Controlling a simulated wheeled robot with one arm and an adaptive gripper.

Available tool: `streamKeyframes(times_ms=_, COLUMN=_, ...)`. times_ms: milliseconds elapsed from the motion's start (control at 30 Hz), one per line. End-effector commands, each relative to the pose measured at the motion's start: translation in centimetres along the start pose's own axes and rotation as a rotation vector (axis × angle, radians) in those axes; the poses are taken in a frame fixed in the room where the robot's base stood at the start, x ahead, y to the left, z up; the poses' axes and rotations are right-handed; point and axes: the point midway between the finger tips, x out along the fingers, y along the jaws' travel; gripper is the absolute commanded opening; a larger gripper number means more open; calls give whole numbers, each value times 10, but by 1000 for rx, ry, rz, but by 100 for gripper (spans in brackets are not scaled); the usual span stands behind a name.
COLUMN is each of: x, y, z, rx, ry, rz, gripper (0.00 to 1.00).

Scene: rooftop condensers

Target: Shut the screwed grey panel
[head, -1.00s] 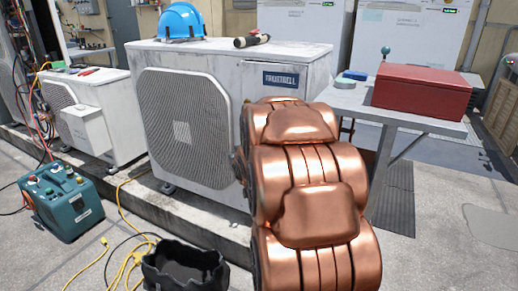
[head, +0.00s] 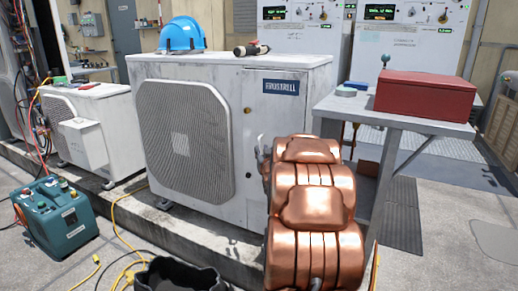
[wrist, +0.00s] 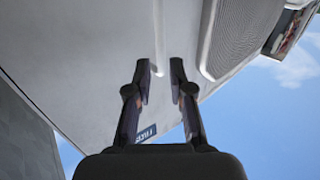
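The grey panel (head: 262,115) is the right front part of the large condenser (head: 150,180). It carries a dark blue label and has a small brass-coloured screw (head: 247,109) near its left edge. It looks about flush with the front, but my arm hides its lower right part. My gripper (head: 263,150) shows partly in the head view, in front of the panel. In the wrist view my gripper (wrist: 162,72) has its two fingers apart with nothing held between them. The pale condenser front (wrist: 100,50) lies beyond the fingertips; I cannot tell if they touch it.
A blue helmet (head: 182,34) and a dark tool (head: 251,50) lie on the condenser. A metal table (head: 400,118) with a red box (head: 424,92) stands close on the right. A teal machine (head: 58,216), a black bucket (head: 178,276) and yellow cable are on the floor.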

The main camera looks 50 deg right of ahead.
Motion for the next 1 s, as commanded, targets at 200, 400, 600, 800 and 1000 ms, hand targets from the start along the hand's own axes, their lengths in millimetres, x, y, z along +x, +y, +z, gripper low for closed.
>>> streamKeyframes(times_ms=200, x=25, y=-1, z=2, rx=-1, ry=0, rz=-1, gripper=21)
streamKeyframes(times_ms=400, x=44, y=-1, z=3, rx=-1, ry=-1, rz=-1, gripper=21)
streamKeyframes(times_ms=600, x=52, y=0, z=2, rx=0, ry=-4, rz=0, gripper=21)
streamKeyframes(times_ms=800, x=53, y=-1, z=1, rx=1, ry=-3, rz=0, gripper=21)
streamKeyframes(times_ms=1000, x=53, y=-1, z=1, rx=0, ry=-3, rz=0, gripper=4)
